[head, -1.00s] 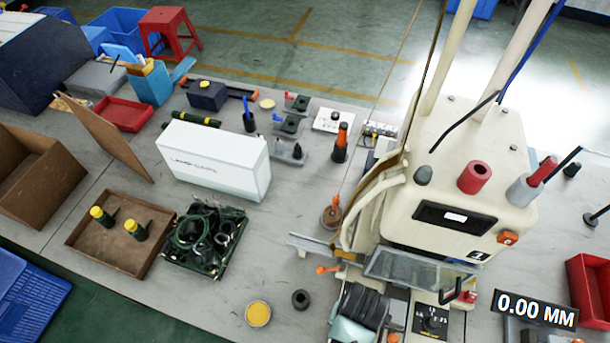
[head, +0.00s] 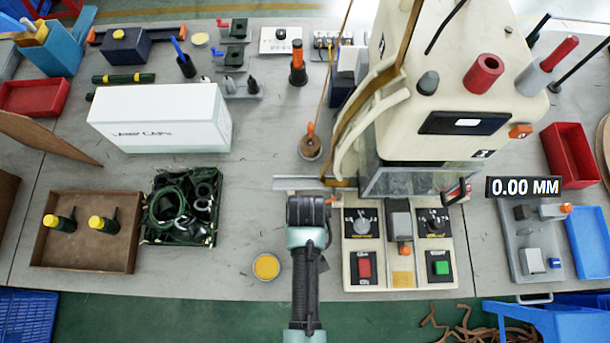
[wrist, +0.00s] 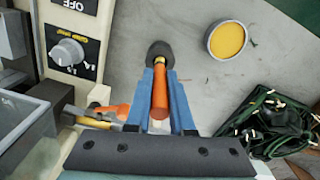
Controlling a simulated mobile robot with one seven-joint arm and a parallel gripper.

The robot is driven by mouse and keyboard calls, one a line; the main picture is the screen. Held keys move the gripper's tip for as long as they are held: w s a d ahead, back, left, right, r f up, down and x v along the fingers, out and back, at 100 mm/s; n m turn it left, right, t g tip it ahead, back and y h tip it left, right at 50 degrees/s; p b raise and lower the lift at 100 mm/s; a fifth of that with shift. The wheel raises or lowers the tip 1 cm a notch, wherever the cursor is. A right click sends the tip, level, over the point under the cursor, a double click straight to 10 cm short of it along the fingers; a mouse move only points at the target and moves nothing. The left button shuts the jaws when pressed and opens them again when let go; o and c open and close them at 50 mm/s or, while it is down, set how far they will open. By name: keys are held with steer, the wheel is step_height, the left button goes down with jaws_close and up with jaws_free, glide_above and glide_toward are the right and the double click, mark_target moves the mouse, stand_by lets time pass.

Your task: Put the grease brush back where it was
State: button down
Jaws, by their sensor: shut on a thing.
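The grease brush, with an orange handle (wrist: 160,95) and a brass-coloured collar, is between the blue fingers of my gripper (wrist: 161,84), which is shut on it. Its far end meets a small dark round holder (wrist: 160,50) on the table in the wrist view. I cannot tell whether the bristle end is inside the holder or only above it. In the head view my gripper (head: 307,208) is left of the machine's control panel, and it hides the brush and the holder.
A yellow-filled tin (head: 266,267) stands close by the gripper. The machine's panel (head: 400,262) is at its right, with an orange lever (wrist: 113,110) near the fingers. A tray of dark cables (head: 182,238) lies to the left. An orange-handled item on a round base (head: 311,147) stands behind.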

steer(key=shift+f, duration=1.5)
steer(key=shift+f, duration=0.1)
steer(key=c, duration=0.8)
jaws_free()
